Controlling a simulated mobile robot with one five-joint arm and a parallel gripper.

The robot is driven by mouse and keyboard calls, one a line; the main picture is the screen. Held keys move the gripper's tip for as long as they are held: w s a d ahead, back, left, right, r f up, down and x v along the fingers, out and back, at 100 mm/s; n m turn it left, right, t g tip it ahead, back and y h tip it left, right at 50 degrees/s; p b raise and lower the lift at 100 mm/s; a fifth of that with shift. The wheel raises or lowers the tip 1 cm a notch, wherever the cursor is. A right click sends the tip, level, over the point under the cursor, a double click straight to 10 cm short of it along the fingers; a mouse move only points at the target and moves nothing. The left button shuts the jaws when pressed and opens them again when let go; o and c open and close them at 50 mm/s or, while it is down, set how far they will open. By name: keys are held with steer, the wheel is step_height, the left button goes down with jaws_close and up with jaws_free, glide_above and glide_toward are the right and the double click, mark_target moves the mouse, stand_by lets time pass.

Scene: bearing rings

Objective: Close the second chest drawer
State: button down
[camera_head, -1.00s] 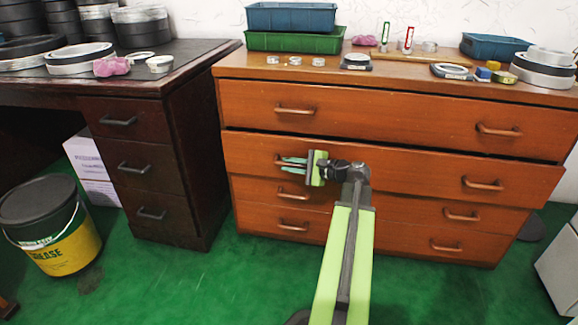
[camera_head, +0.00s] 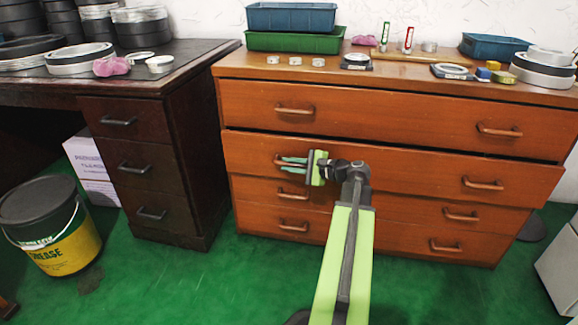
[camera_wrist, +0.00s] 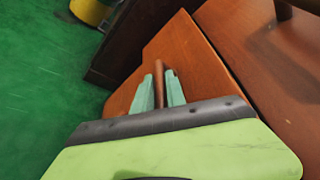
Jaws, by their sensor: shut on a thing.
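The wooden chest (camera_head: 400,115) has several drawers stacked one above another. The second drawer (camera_head: 400,172) from the top sticks out a little past the drawers above and below it, with a dark gap along its top edge. It has two handles, one at the left (camera_head: 277,160) and one at the right (camera_head: 482,184). My gripper (camera_head: 291,164) is at the left handle, its fingers pointing left. In the wrist view, the two green fingers (camera_wrist: 159,91) are on either side of the brown handle bar (camera_wrist: 159,80), shut on it.
A dark desk (camera_head: 185,140) with drawers stands left of the chest. A grease bucket (camera_head: 50,225) and a white box (camera_head: 88,165) are on the green floor by the desk. Bins (camera_head: 295,42) and rings sit on the chest top. A grey box (camera_head: 560,255) is at the right edge.

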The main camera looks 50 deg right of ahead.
steer(key=shift+w+d, duration=0.55)
steer(key=shift+d, duration=0.4)
steer(key=shift+w+d, duration=0.5)
steer(key=shift+d, duration=0.4)
steer(key=c, duration=1.4)
jaws_free()
steer(key=shift+o, duration=0.2)
steer(key=p+v, duration=0.3)
steer(key=v, duration=1.4)
steer(key=shift+s+p, duration=0.25)
steer(key=shift+p, duration=0.1)
steer(key=shift+a+r, duration=0.1)
